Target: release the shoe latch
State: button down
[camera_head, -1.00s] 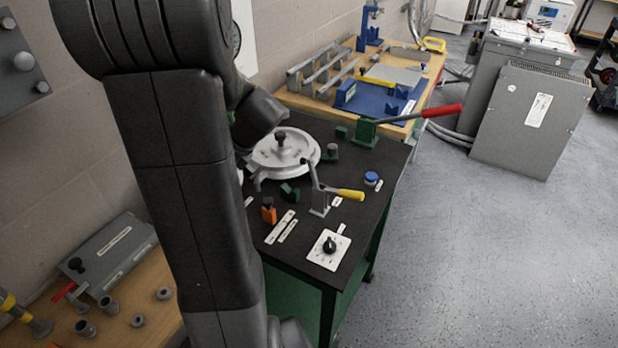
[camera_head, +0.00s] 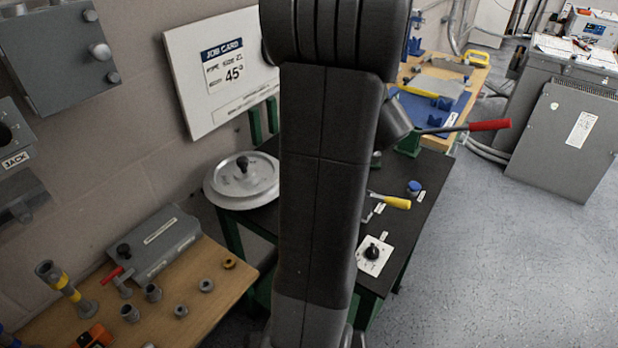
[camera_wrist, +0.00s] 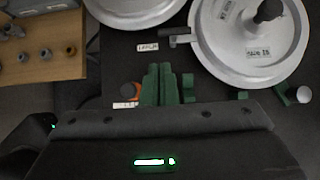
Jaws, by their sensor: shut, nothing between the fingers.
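In the wrist view a large grey disc-shaped shoe (camera_wrist: 240,62) with a dark knob and a small label lies at the upper right. A short grey lever (camera_wrist: 180,40), which looks like the latch, sits at the shoe's left edge beside a white label (camera_wrist: 148,47). The label's text is too blurred to read surely. My gripper (camera_wrist: 160,68) is shut and empty, its two green fingers together just below the label and lever, apparently apart from them. In the head view my arm hides the gripper, the lever and this shoe.
A second grey disc (camera_head: 225,191) overhangs the bench's left side. A yellow-handled lever (camera_head: 396,202), a dial (camera_head: 373,252) and a red-handled lever (camera_head: 490,125) are on the right. Green blocks (camera_wrist: 188,83) and an orange part (camera_wrist: 130,89) lie close to the fingers.

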jog(key=x, duration=1)
jog(key=shift+d, duration=0.15)
